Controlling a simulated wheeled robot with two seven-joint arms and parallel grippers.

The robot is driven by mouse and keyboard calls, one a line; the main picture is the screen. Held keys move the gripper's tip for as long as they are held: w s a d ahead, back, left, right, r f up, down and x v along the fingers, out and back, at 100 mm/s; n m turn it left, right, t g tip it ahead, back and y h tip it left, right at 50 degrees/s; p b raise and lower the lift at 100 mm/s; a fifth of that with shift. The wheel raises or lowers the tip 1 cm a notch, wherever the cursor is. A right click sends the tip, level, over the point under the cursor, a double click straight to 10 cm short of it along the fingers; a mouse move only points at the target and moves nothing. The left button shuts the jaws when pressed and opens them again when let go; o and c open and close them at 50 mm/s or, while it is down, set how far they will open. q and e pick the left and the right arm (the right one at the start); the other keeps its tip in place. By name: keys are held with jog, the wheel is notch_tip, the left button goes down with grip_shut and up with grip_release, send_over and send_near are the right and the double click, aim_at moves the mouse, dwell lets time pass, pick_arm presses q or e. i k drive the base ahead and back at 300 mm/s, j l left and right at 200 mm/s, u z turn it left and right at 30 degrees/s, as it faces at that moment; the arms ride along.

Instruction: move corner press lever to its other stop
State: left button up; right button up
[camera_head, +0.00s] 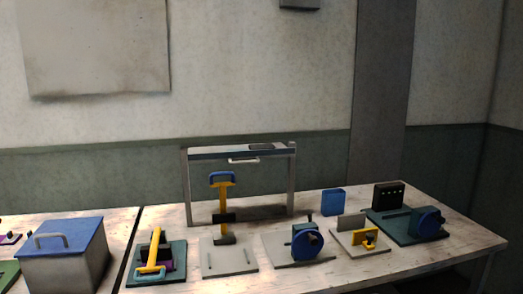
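Several small bench devices stand on the table, and I cannot tell for sure which one is the corner press. One has an upright yellow lever (227,198) with a blue handle (222,176) on a grey base (229,261). Another has a yellow lever (153,252) leaning toward the front on a teal base (176,274), with purple and black parts beside it. A third has a small yellow handle (368,234) on a light plate with a grey upright block behind it. Neither of my grippers is in view.
A blue-lidded grey box (67,270) stands at the left. A grey frame (291,185) stands behind the levers. A blue block (333,201) and a dark block (388,195) stand at the back.

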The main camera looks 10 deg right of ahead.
aim_at(156, 253)
jog(key=u, duration=0.3)
jog(key=i+j+z, duration=0.15)
jog(key=j, duration=0.15)
jog(key=i+j+z, duration=0.15)
jog(key=j, duration=0.2)
jog(key=i, duration=0.55)
